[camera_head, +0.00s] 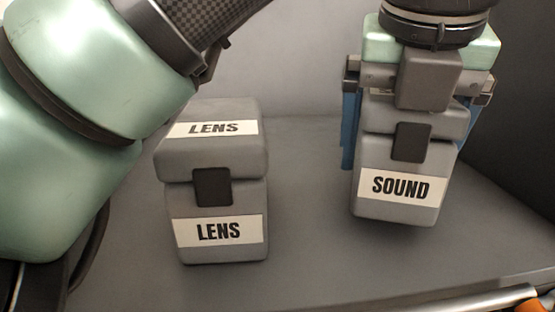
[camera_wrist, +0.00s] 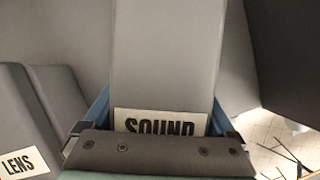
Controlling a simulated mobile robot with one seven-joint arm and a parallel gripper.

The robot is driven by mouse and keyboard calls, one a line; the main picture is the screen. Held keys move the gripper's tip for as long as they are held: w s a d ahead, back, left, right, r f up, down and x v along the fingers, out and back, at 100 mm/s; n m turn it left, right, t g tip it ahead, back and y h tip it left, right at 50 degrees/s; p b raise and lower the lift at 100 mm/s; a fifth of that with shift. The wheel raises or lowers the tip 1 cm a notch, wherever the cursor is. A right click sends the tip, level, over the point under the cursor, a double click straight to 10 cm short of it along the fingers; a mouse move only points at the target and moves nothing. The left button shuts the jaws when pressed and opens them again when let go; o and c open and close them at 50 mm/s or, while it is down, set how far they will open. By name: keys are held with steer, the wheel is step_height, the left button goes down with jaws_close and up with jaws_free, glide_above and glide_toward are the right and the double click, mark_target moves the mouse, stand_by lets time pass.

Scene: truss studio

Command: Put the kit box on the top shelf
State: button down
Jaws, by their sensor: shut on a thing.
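A grey kit box labelled SOUND (camera_head: 400,205) is in my gripper (camera_head: 402,150) at the right of the head view. My gripper comes from above and is shut on it. A blue finger shows along the box's left side; the other finger is mostly hidden. In the wrist view the SOUND box (camera_wrist: 165,60) fills the middle between the blue fingers (camera_wrist: 160,112). The box looks nearly upright over the grey shelf surface (camera_head: 310,220). I cannot tell whether its base touches that surface.
A second grey box labelled LENS (camera_head: 218,205) stands on the surface left of the SOUND box, with a clear gap between. It also shows in the wrist view (camera_wrist: 20,130). A pale front edge (camera_head: 450,302) and an orange item (camera_head: 535,305) are at the lower right.

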mark_target(396, 140)
steer(key=shift+w+d+f, duration=0.1)
steer(key=shift+d+f, duration=0.15)
steer(key=shift+f, duration=0.5)
steer(key=shift+a+f, duration=0.1)
steer(key=shift+f, duration=0.1)
steer(key=shift+s+a, duration=0.35)
steer(key=shift+c, duration=0.6)
jaws_free()
steer(key=shift+w+d+f, duration=0.1)
steer(key=shift+d+f, duration=0.05)
steer(key=shift+o, duration=0.6)
steer(key=shift+w+d, duration=0.1)
steer(key=shift+d, duration=0.05)
steer(key=shift+s+a+r, duration=0.2)
steer(key=shift+a+r, duration=0.05)
steer(key=shift+r, duration=0.05)
steer(key=shift+b+v, duration=1.45)
steer(key=shift+v, duration=2.15)
steer(key=shift+w+d, duration=0.1)
